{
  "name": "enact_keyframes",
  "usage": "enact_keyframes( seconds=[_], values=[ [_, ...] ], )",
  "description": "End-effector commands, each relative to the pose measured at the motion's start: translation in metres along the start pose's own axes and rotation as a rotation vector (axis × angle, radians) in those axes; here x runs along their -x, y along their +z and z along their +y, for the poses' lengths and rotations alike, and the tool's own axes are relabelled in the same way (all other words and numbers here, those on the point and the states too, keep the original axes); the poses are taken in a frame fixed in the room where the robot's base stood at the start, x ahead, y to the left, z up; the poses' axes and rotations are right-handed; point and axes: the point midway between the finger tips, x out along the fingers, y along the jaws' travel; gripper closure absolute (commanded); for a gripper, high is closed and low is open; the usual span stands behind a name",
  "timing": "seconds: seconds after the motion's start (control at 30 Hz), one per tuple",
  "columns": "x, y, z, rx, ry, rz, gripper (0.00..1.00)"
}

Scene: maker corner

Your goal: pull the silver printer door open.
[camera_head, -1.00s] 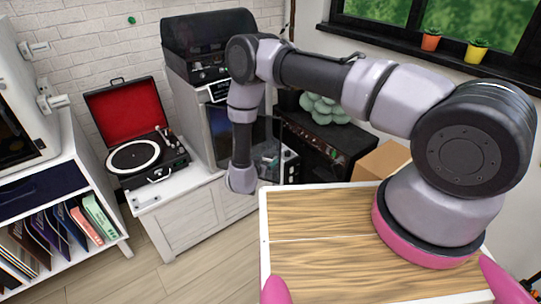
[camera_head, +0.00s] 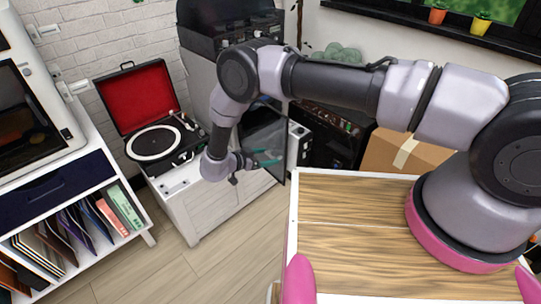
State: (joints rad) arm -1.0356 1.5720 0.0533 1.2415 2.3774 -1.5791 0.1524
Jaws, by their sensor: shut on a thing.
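The silver printer (camera_head: 199,75) stands on a white cabinet at the back, partly hidden behind my arm. Its door (camera_head: 262,143), a dark see-through panel with a thin frame, stands swung out from the printer's front. My gripper (camera_head: 240,171) is at the door's lower left part, small and partly hidden by my wrist. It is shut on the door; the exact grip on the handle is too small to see. Through the panel a teal item shows, blurred.
A record player with an open red lid (camera_head: 133,98) stands left of the printer. A white shelf (camera_head: 143,228) with folders is at far left. A cardboard box (camera_head: 385,150) and a wood-topped table (camera_head: 345,245) are at right. The floor between is clear.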

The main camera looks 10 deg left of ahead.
Motion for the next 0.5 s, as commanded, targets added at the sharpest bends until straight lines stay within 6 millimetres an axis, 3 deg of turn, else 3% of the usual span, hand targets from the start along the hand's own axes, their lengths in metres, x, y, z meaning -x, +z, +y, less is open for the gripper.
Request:
enact_keyframes(
  seconds=[0.47,0.5],
  values=[
    [0.0002,0.0011,-0.0002,-0.004,0.008,0.000,1.00],
    [0.0001,0.0010,-0.0002,-0.004,0.008,0.000,0.00]
  ],
)
